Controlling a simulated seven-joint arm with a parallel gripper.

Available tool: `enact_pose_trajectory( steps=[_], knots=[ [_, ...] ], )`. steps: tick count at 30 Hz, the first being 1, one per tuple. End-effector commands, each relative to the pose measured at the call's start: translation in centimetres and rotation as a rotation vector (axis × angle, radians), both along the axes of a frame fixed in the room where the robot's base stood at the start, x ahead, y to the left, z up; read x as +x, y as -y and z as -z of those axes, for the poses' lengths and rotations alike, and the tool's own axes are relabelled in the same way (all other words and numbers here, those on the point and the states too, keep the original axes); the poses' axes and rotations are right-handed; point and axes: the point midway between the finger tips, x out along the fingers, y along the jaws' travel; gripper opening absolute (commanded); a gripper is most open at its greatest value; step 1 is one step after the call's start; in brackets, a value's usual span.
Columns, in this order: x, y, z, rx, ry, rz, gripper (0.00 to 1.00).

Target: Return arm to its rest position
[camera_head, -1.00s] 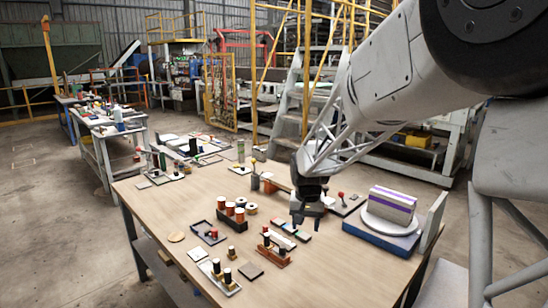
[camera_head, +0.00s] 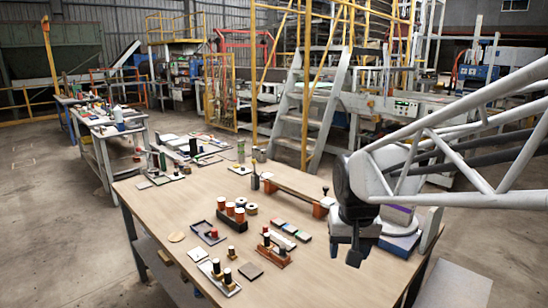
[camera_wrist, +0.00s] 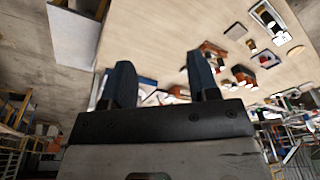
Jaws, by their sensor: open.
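My gripper (camera_head: 344,254) hangs over the right part of the wooden table (camera_head: 300,289) in the head view, fingers pointing down. It is open and empty. My arm reaches in from the right edge of the head view.
A rack of orange-and-black spools (camera_head: 232,218), an orange-brown peg stand (camera_head: 272,254) and a long wooden bridge-like piece (camera_head: 298,187) stand left of my gripper. A grey upright panel (camera_head: 432,228) is at the right table edge. The front middle is clear.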

Motion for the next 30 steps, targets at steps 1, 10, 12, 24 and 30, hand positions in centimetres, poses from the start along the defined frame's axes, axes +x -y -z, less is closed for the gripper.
enact_pose_trajectory(
  steps=[1, 10, 12, 24, 30],
  knots=[
    [-1.2, 0.3, -0.2, -0.001, 0.007, -0.002, 0.55],
    [-7.9, 1.5, -0.4, -0.008, 0.034, -0.023, 0.55],
    [-9.4, 1.7, -0.2, -0.011, 0.041, -0.028, 0.55],
    [-16.3, 2.6, 0.9, -0.022, 0.072, -0.051, 0.55],
    [-17.3, 2.7, 1.2, -0.024, 0.074, -0.055, 0.55]
  ],
)
